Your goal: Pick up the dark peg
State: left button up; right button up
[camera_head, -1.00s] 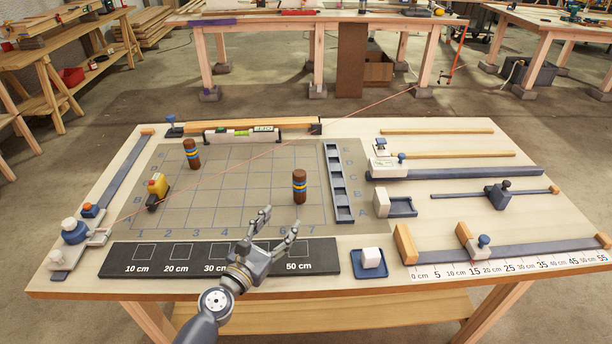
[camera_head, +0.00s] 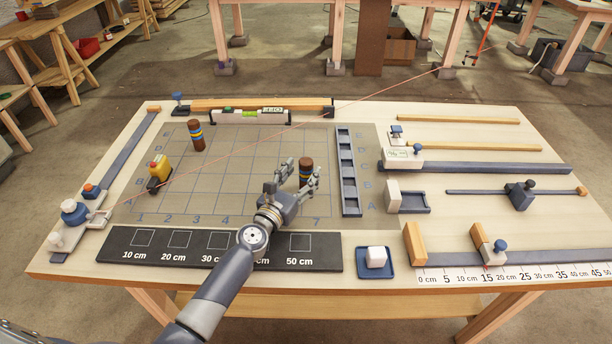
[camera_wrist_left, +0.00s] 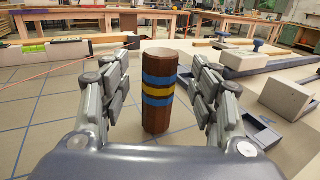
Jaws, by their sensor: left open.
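A dark brown peg (camera_head: 306,164) with blue and yellow bands stands upright on the gridded mat (camera_head: 240,205), right of its middle. In the left wrist view the peg (camera_wrist_left: 160,112) stands between the two fingers, with gaps on both sides. My left gripper (camera_head: 302,172) is open around it, not closed on it; its fingers hide part of the peg in the head view. My right gripper does not show.
A slotted blue-grey rack (camera_head: 348,172) stands just right of the peg. A yellow-topped block (camera_head: 159,173) is at the mat's left. A spirit level (camera_head: 249,117) lies behind. A dark marked strip (camera_head: 160,257) lies in front. The mat's middle is clear.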

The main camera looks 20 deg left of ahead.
aim_at(303, 172)
pick_arm(q)
jog(key=w, duration=0.2)
jog(key=shift+w+d+f, duration=0.1)
jog(key=shift+w+d, duration=0.1)
jog(key=shift+w, duration=0.55)
jog(key=c, duration=1.2)
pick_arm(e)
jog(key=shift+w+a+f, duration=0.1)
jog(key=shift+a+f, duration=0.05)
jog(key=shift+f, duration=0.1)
